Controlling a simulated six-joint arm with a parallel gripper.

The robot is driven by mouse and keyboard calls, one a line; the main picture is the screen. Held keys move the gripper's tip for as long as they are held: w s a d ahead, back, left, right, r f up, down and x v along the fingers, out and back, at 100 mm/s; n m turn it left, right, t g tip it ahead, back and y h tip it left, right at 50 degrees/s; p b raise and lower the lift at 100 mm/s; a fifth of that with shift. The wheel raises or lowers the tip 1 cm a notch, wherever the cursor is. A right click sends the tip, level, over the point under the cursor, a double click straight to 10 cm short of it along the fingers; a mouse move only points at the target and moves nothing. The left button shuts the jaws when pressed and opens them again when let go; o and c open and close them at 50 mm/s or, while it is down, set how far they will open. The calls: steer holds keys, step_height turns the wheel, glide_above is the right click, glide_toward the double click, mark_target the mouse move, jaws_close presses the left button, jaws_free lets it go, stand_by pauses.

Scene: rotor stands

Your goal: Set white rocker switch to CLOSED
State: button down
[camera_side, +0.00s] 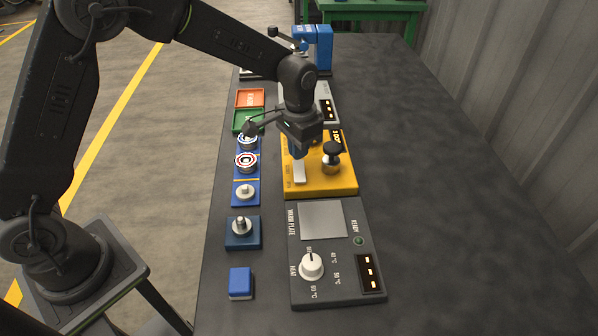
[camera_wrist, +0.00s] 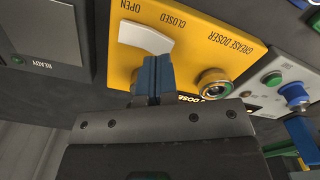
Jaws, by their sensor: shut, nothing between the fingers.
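The white rocker switch (camera_side: 299,172) sits on the yellow grease doser box (camera_side: 343,186). In the wrist view the rocker (camera_wrist: 147,38) lies on the yellow panel (camera_wrist: 225,45), with the printed words OPEN and CLOSED beside it. My gripper (camera_side: 298,153) is over the rocker, pointing down at its far end. Its blue fingers (camera_wrist: 154,60) are shut together with nothing between them. In the wrist view the fingertips meet the rocker's edge towards the CLOSED side; I cannot tell whether they touch it. Which way the rocker is tipped is not clear.
A grey warm plate unit (camera_side: 335,260) with a white dial (camera_side: 311,265) is nearer the camera. Small blue stands line the left. The bench's right side is clear.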

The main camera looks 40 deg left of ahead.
mark_target(298, 165)
steer(key=shift+f, duration=1.4)
stand_by(0.9)
steer(key=shift+r, duration=3.55)
steer(key=s+a+r+n+t, duration=0.1)
steer(key=s+a+r+t, duration=0.15)
steer(key=s+r, duration=0.5)
steer(key=s+a+r+n+t, duration=0.1)
steer(key=s+a+r, duration=0.4)
steer(key=s, duration=0.4)
steer(key=s+n+t, duration=0.1)
steer(key=s+t, duration=0.1)
steer(key=s, duration=0.7)
steer(key=shift+f, duration=0.2)
